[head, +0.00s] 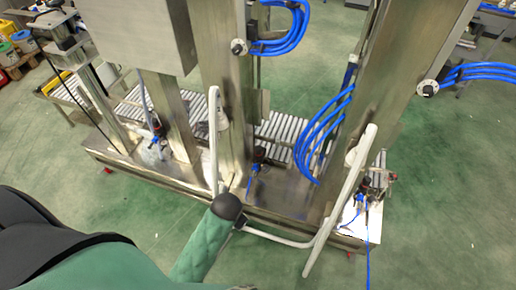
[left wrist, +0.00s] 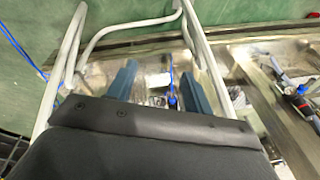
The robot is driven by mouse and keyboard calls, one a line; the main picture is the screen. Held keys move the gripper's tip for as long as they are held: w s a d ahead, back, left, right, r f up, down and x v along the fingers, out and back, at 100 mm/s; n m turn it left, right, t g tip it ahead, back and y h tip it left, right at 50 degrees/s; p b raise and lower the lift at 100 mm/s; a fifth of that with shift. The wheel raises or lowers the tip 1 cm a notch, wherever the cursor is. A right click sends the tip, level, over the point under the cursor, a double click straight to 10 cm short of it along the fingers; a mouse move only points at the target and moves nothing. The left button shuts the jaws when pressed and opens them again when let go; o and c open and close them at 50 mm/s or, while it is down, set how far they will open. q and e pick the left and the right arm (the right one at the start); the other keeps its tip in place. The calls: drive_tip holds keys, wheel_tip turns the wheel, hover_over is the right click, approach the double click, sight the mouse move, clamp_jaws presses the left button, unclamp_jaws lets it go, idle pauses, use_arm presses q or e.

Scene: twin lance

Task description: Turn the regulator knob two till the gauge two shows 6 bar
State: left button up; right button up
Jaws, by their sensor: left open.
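In the left wrist view my left gripper (left wrist: 158,70) has two blue-grey fingers spread apart, with nothing held between them. A small dark regulator with a blue hose (left wrist: 172,101) shows between the fingers, beyond them. Another regulator (left wrist: 302,91) with a red part is at the right. In the head view similar regulators stand low on the machine: one at the left (head: 156,128), one in the middle (head: 258,158) and one at the right (head: 361,197). I cannot tell which is number two, and no gauge reading is legible. My right gripper does not show.
A bent pale tube frame (head: 340,200) stands in front of the machine; its bars (left wrist: 204,55) flank my left gripper. Steel columns (head: 228,100), blue hose bundles (head: 318,130) and a roller conveyor (head: 278,128) are close behind. The green floor (head: 450,200) is free at the right.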

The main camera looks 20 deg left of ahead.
use_arm(q)
drive_tip(key=w+d+f+m+g+y, duration=0.15)
drive_tip(key=w+f+m, duration=0.25)
drive_tip(key=w, duration=0.7)
drive_tip(key=w+d+f+m+y, duration=0.1)
drive_tip(key=w+f+m+y, duration=0.25)
drive_tip(key=w, duration=0.85)
drive_tip(key=m+y, duration=0.3)
drive_tip(key=m, duration=0.3)
approach(259, 148)
drive_tip(key=w+x, duration=0.1)
drive_tip(key=x, duration=0.2)
drive_tip(key=shift+s+a+f+g+p, duration=0.1)
drive_tip(key=shift+a+f+g+p, duration=0.35)
drive_tip(key=shift+a+f, duration=0.15)
drive_tip(key=shift+p+x, duration=0.65)
drive_tip(key=shift+x, duration=2.5)
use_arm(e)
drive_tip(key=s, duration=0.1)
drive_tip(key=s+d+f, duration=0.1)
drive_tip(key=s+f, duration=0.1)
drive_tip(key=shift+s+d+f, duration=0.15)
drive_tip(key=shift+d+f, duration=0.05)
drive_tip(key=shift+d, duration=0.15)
use_arm(q)
drive_tip(key=c, duration=1)
